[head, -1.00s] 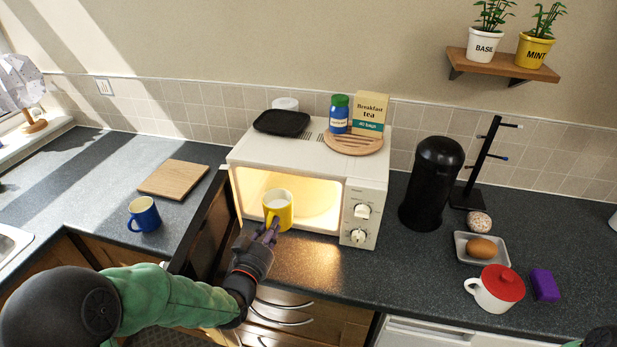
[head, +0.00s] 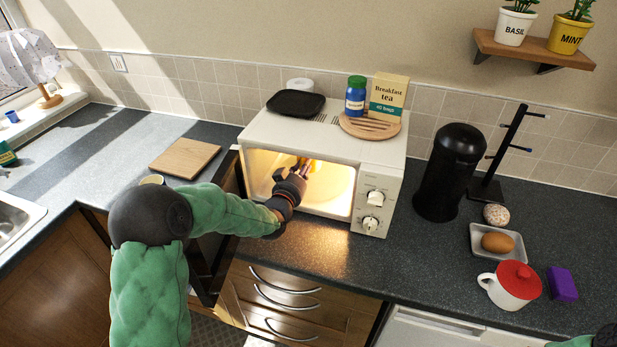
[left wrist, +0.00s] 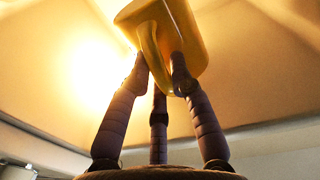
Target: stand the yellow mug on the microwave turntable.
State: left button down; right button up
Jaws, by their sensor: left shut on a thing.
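The yellow mug (head: 318,165) is inside the lit, open microwave (head: 378,155), mostly hidden behind my left gripper (head: 303,170) in the head view. The left wrist view shows the mug (left wrist: 190,35) large, with the fingers of my left gripper (left wrist: 158,70) shut on its handle side. The pale turntable (head: 335,190) shows partly inside the cavity, below and right of the gripper. I cannot tell whether the mug touches it. My right gripper is out of view; only a bit of that arm shows at the bottom right corner.
The microwave door (head: 212,255) stands open on the left, close to my left arm. A tea box (head: 388,97), a blue jar (head: 355,98) and a black tray (head: 296,103) sit on top. A black bin (head: 452,170) stands right. A wooden board (head: 185,158) lies left.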

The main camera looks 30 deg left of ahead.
pick_arm(q)
jog(key=w, duration=0.2)
jog(key=w+a, duration=0.1)
jog(key=w, duration=0.1)
jog(key=shift+r, duration=0.15)
jog(key=shift+f+b, duration=1.05)
jog(key=shift+f, duration=2.05)
jog(key=shift+w+f, duration=0.2)
jog(key=shift+f, duration=0.2)
jog(key=shift+f+b, duration=0.1)
jog(key=shift+b, duration=0.25)
jog(key=c, duration=1.1)
grip_release()
jog(key=shift+f, duration=0.1)
